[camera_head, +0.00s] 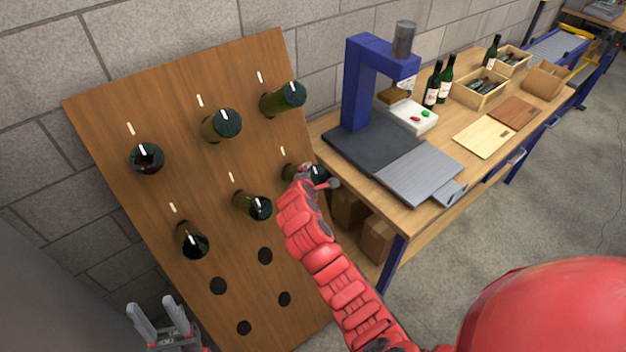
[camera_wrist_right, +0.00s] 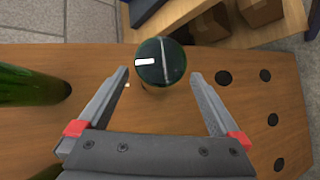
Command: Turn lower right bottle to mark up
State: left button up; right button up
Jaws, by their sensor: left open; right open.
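A white mark (camera_wrist_right: 145,61) lies on the left part of the base, the same side as a small white board mark (camera_wrist_right: 127,85). My left gripper (camera_head: 150,306) is open and empty at the lower left of the board.
Several other bottles stick out of the board (camera_head: 195,75), including the upper right one (camera_head: 284,98). Empty holes (camera_head: 265,256) lie below. A workbench (camera_head: 430,215) with a blue press (camera_head: 356,85) stands close on the right.

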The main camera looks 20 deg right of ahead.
jog(key=b+v, duration=0.2)
jog(key=v, duration=0.7)
jog(key=shift+w, duration=0.2)
